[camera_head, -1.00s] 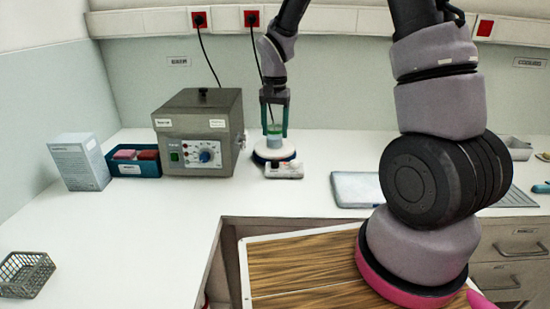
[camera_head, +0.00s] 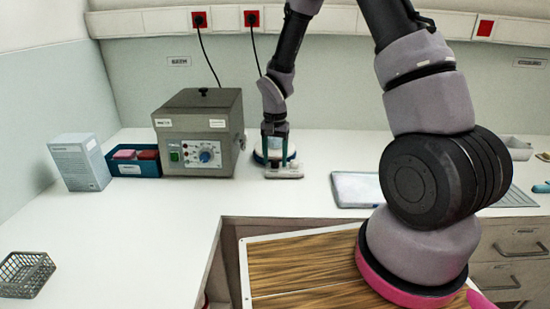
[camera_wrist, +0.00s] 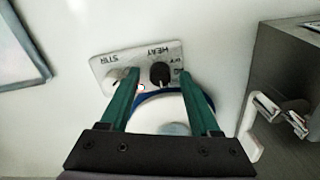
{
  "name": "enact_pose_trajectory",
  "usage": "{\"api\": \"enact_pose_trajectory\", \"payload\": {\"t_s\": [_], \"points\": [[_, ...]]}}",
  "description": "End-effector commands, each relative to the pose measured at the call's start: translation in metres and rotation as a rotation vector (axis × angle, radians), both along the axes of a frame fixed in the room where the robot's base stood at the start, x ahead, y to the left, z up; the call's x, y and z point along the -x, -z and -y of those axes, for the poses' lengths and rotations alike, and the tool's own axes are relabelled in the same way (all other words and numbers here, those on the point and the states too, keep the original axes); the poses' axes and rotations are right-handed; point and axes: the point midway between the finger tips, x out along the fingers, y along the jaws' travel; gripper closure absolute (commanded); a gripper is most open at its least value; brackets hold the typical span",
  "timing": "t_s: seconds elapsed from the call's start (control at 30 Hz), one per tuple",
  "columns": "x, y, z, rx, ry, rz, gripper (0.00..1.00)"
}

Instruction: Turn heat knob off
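The black heat knob (camera_wrist: 160,73) is on the light control panel of a hotplate stirrer (camera_head: 284,173), beside the upside-down word HEAT in the wrist view. A paler stir knob (camera_wrist: 115,78) sits to its left there. The round white plate with a blue rim (camera_wrist: 152,108) shows below the panel. My gripper (camera_wrist: 157,73) is open, its two green fingers apart, with the heat knob between the fingertips in the picture. I cannot tell whether the fingers touch it. In the head view my gripper (camera_head: 275,150) is low over the stirrer and hides part of it.
A grey bath unit (camera_head: 200,135) with its own dial stands left of the stirrer; its dark side (camera_wrist: 290,80) is at the right in the wrist view. A flat pale tray (camera_head: 355,188) lies to the right. The front left counter is mostly clear.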

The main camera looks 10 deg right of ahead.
Motion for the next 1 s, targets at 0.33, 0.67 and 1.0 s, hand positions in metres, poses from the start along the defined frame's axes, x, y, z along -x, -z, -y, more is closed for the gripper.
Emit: {"api": "enact_pose_trajectory", "payload": {"t_s": [0.33, 0.67, 1.0], "points": [[0.0000, -0.0003, -0.0001, 0.000, -0.003, 0.000, 1.00], [0.0000, -0.0005, -0.0003, -0.001, -0.105, 0.000, 1.00], [-0.0003, -0.0005, -0.0003, -0.001, -0.393, 0.000, 1.00]]}}
